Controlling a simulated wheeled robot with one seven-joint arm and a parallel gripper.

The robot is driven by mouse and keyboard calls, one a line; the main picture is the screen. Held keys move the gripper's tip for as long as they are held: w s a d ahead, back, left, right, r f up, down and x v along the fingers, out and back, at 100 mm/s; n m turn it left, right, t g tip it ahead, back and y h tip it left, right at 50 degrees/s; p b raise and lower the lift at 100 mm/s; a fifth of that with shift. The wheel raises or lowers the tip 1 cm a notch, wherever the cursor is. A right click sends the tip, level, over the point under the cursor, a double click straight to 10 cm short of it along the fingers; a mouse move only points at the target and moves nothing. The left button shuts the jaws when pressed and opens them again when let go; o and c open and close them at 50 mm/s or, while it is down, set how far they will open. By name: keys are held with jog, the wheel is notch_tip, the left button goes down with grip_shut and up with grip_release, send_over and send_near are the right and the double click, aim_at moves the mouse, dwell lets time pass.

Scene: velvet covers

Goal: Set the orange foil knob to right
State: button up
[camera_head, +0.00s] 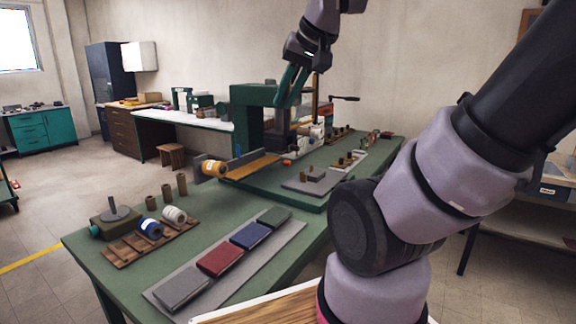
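A small orange knob (287,161) shows low at the front of the green press (247,112), on the green bench. It is too small for me to tell which way it is set. A roll of orange-gold foil (213,168) lies at the left of the press, by a wooden board (250,165). My gripper (288,103) hangs from above with its fingers pointing down, in front of the upper part of the press in the picture. It appears well above the orange knob and apart from it. The fingers partly overlap the press, and their gap is unclear.
The green bench (85,257) carries a grey strip with grey, red, blue and green covers (220,260), a wooden rack (125,250) with blue and white rolls, and several small brown cylinders (167,193). A grey plate (300,185) with small pieces lies right of the press.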

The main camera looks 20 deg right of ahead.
jog(key=w+d, duration=0.1)
jog(key=w, duration=0.4)
jog(key=w+d+n, duration=0.1)
jog(key=w, duration=0.5)
jog(key=w+d+n, duration=0.1)
jog(key=w, duration=0.4)
jog(key=shift+w+d+f, duration=0.1)
jog(key=shift+w+f, duration=0.1)
grip_shut()
jog(key=w+d+f+n+h, duration=0.1)
jog(key=w+d+f, duration=0.25)
jog(key=w, duration=0.45)
jog(key=w+d+f+n+h, duration=0.15)
jog(key=w+f, duration=0.25)
jog(key=w, duration=0.4)
jog(key=n+h, duration=0.2)
jog(key=n, duration=0.3)
send_near(287, 163)
jog(key=s+a, duration=0.4)
jog(key=shift+m, duration=0.25)
jog(key=x, duration=0.3)
jog(key=d+x, duration=0.1)
jog(key=x, duration=0.2)
jog(key=r+x, duration=0.1)
jog(key=x, duration=0.3)
jog(key=shift+w+d+f, duration=0.1)
jog(key=shift+w+d, duration=0.15)
jog(key=shift+w, duration=0.2)
jog(key=shift+w+d, duration=0.3)
jog(key=shift+d, duration=0.1)
